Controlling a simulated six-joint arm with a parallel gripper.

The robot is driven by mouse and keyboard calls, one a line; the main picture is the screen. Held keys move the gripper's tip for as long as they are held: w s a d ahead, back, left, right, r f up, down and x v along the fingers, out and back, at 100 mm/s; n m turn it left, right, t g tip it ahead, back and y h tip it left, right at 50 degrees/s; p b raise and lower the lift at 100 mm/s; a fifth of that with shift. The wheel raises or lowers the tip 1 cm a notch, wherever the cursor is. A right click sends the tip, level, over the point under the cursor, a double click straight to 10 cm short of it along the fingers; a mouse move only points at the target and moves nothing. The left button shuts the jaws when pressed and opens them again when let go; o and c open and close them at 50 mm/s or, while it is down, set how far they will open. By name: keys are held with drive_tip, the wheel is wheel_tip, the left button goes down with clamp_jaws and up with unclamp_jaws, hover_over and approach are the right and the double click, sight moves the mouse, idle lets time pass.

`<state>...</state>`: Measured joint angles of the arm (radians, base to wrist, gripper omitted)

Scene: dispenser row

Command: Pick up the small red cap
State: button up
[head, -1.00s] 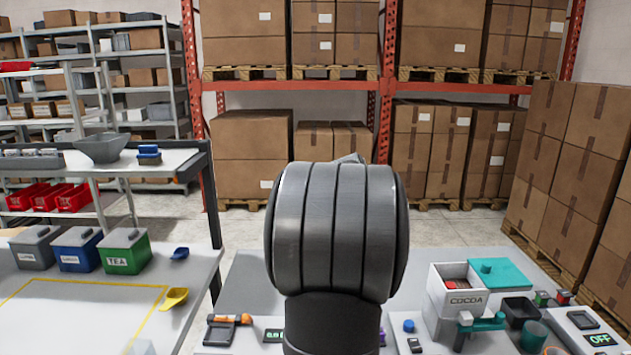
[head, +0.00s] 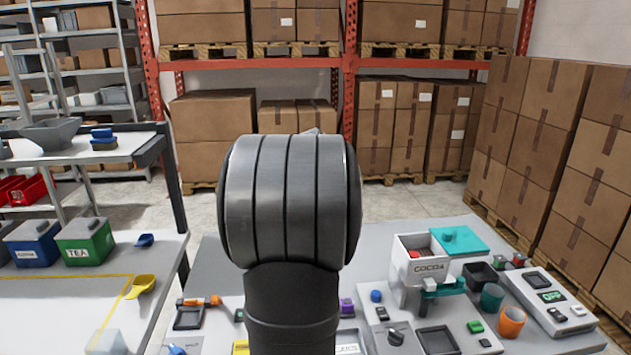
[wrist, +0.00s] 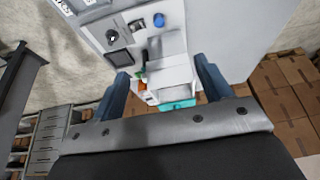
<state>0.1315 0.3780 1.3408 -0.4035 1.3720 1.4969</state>
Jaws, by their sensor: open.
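A small red piece (head: 519,260), which looks like the red cap, sits on a dark block behind and right of the cocoa dispenser (head: 415,252) in the head view. A similar green piece (head: 502,261) is just left of it. I cannot make out the red piece in the wrist view. My gripper (wrist: 164,72) shows two blue-grey fingers spread apart with nothing held between them. In the head view my own arm hides the gripper.
A dark cup (head: 480,275), a teal cup (head: 492,297) and an orange cup (head: 512,321) stand near the red piece. A panel with a green display (head: 552,297) lies to the right. Stacked cartons (head: 590,180) border the bench's right side.

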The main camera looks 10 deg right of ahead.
drive_tip(key=c, duration=0.4)
drive_tip(key=s+d+r+n+y, duration=0.1)
drive_tip(key=d+r, duration=0.3)
drive_tip(key=d, duration=0.3)
drive_tip(key=s+d+r+n, duration=0.1)
drive_tip(key=d+r, duration=0.3)
drive_tip(key=d, duration=0.3)
hover_over(414, 254)
drive_tip(key=s+a, duration=0.1)
drive_tip(key=shift+y, duration=0.3)
wheel_tip(414, 254, down, 12)
drive_tip(key=shift+a+r, duration=0.1)
drive_tip(key=shift+r, duration=0.1)
drive_tip(key=shift+w+a+x, duration=0.1)
drive_tip(key=shift+w+x, duration=0.05)
drive_tip(key=shift+x, duration=0.75)
drive_tip(key=shift+w+a+x, duration=0.1)
drive_tip(key=shift+x, duration=0.8)
drive_tip(key=shift+w+a+x, duration=0.1)
drive_tip(key=shift+w+x, duration=0.05)
drive_tip(key=shift+x, duration=0.7)
